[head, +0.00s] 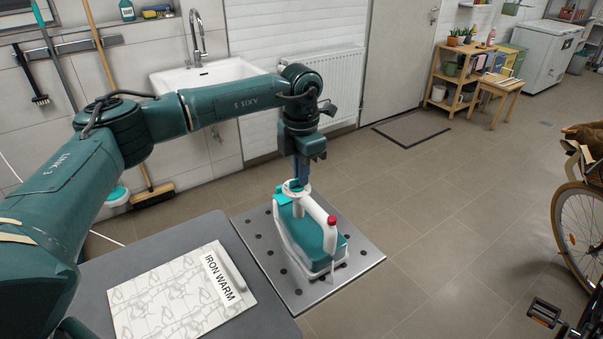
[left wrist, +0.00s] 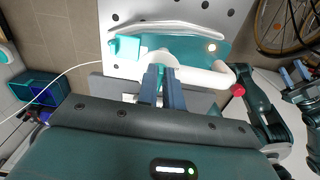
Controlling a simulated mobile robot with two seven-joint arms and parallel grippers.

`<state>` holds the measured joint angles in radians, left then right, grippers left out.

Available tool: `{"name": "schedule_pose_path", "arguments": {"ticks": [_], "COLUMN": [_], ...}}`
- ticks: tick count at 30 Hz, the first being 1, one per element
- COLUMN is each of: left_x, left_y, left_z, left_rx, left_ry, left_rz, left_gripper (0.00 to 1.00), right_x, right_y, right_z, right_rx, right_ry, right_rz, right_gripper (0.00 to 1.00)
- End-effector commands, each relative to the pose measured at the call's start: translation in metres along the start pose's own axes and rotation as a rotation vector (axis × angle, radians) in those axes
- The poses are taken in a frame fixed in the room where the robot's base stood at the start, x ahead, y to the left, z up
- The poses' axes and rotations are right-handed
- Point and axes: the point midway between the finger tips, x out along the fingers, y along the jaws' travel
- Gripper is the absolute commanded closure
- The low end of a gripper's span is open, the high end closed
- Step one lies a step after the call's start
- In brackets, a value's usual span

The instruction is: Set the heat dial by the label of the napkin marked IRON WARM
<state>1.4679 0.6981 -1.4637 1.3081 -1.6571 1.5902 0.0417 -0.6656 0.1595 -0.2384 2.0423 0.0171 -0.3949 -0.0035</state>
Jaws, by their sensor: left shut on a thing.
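The napkin (head: 175,298) lies flat on the grey table at the lower middle of the head view. It has a pale line pattern, and its white label (head: 224,278) reads IRON WARM. A teal and white iron (head: 318,245) with a red-tipped white handle stands on a perforated metal plate; it also shows in the left wrist view (left wrist: 190,48).
The metal plate (head: 263,238) adjoins the grey table (head: 190,238). A bicycle (head: 578,222) stands at the right. A sink (head: 205,75), radiator (head: 338,80) and wooden shelf (head: 455,75) line the far side. Open tiled floor lies between.

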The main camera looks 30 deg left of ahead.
Motion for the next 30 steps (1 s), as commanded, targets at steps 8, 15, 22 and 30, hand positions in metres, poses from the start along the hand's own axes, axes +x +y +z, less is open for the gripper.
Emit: {"name": "schedule_pose_path", "arguments": {"ticks": [8,15,22,30], "left_x": [-0.0011,-0.0015,-0.0015,-0.002], "left_y": [0.004,0.0063,0.0082,0.0093], "left_z": [-0.0002,-0.0009,-0.0023,-0.0032], "left_rx": [-0.266,-0.491,-0.679,-0.829], "left_ry": [-0.002,-0.003,-0.003,-0.004], "left_rz": [0.001,0.001,0.001,0.0], "left_gripper": [1.0,1.0,1.0,1.0], "right_x": [0.0013,0.0013,0.001,0.0007], "right_y": [0.0001,0.0002,0.0004,0.0008], "right_z": [-0.0021,-0.0033,-0.0037,-0.0038], "right_rx": [-0.001,-0.001,-0.001,-0.001], "right_ry": [0.008,0.012,0.012,0.011], "right_rz": [-0.001,0.0,0.0,0.001], "right_gripper": [0.64,0.64,0.64,0.64]}}
